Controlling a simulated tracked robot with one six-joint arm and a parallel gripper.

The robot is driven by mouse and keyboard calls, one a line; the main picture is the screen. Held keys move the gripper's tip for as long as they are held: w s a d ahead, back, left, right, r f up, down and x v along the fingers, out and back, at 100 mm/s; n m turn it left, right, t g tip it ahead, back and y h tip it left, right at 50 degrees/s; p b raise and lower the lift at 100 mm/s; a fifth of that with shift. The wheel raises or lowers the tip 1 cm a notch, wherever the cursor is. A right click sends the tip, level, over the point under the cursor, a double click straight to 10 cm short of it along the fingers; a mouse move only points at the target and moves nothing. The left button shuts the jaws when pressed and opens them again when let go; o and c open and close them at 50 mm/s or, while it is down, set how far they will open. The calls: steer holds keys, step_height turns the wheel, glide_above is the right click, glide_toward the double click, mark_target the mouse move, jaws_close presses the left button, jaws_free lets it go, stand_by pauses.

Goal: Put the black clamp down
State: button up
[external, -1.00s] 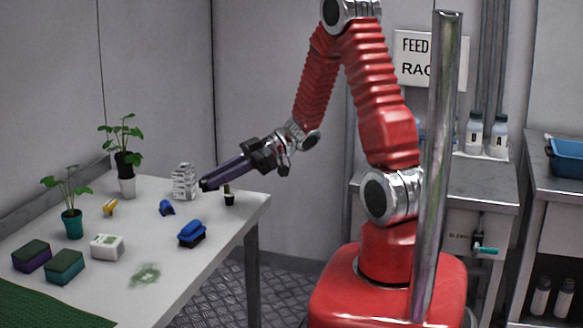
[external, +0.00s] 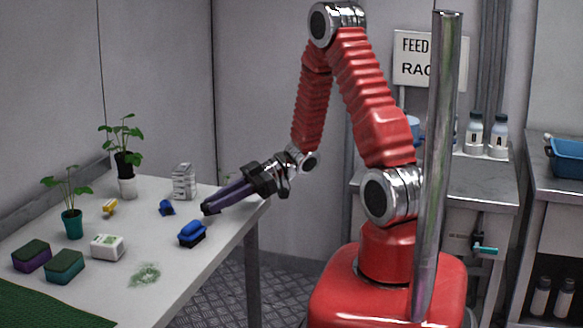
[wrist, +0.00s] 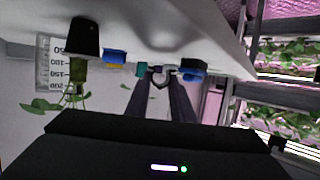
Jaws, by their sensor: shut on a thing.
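My gripper (external: 208,208) has long dark purple fingers that point down and left, over the right edge of the white table (external: 115,300). In the wrist view its fingers (wrist: 160,80) converge on a small dark piece at the tips, which appears to be the black clamp (wrist: 160,72). It is hard to tell from the dark fingertips in the external view. The gripper is shut on it, seemingly a little above the table; the exact gap cannot be told.
A blue clamp (external: 166,208), a yellow clamp (external: 109,207) and a beaker (external: 184,182) stand farther left or behind. The green-stained patch (external: 145,275) is clear.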

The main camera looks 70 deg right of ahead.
steer(key=shift+f, duration=1.4)
steer(key=shift+f, duration=0.1)
steer(key=o, duration=1)
steer(key=v, duration=1.2)
